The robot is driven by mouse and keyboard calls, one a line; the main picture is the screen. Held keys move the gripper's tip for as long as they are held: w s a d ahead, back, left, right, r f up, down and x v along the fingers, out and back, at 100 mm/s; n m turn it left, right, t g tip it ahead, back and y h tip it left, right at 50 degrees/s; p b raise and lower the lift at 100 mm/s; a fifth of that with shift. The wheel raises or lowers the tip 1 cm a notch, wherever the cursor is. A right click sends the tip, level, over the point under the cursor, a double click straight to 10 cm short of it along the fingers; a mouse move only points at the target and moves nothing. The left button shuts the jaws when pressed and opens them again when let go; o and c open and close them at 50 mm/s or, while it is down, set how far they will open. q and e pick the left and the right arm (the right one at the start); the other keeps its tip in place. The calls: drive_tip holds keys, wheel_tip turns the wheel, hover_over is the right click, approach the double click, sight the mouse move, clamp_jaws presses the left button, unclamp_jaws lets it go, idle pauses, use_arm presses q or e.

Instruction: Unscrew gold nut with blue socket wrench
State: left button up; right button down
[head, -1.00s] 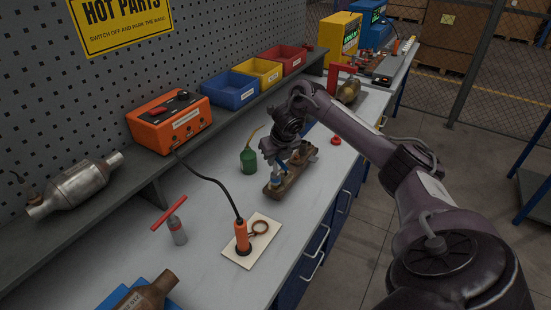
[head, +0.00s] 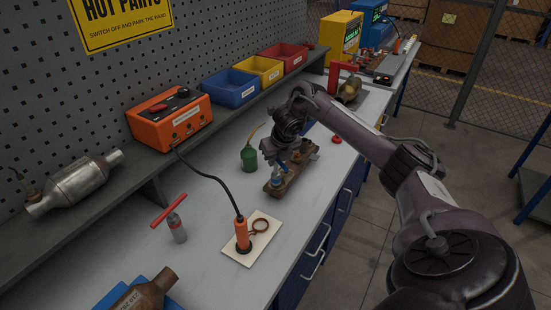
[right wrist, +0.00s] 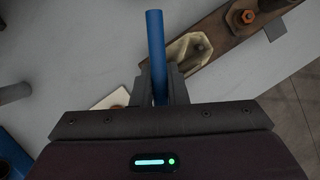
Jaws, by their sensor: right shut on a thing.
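My right gripper (head: 279,161) is over the rusty flanged part on the bench. It is shut on the blue socket wrench (right wrist: 155,40), whose blue bar stands out past the fingers (right wrist: 160,85) in the right wrist view. The wrench's socket end is hidden. A pale gold hex nut (right wrist: 180,52) with a stud through it sits on the rusty flange (right wrist: 212,38), just right of the blue bar. A smaller copper-orange nut (right wrist: 247,17) sits further along the flange. In the head view the flange (head: 276,190) shows below the gripper, and the nuts are hard to make out. My left gripper is not in view.
A green oil can (head: 249,159) stands close left of the gripper. A red-handled tool (head: 175,220) stands further left. Bins line the shelf.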

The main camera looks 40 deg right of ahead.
drive_tip(key=shift+f, duration=0.3)
drive_tip(key=shift+b, duration=0.3)
drive_tip(key=shift+d+f+n+y+b, duration=0.1)
drive_tip(key=shift+f+n+y+b, duration=0.1)
drive_tip(key=shift+n+b, duration=0.4)
drive_tip(key=shift+f+n+y+b, duration=0.1)
drive_tip(key=shift+n+y+b, duration=0.1)
drive_tip(key=shift+n+b, duration=0.35)
drive_tip(key=shift+r+n+y, duration=0.1)
drive_tip(key=shift+n+y, duration=0.2)
drive_tip(key=shift+n, duration=0.45)
drive_tip(key=shift+a+r+n+y, duration=0.2)
drive_tip(key=shift+n+y, duration=0.2)
drive_tip(key=shift+n, duration=0.6)
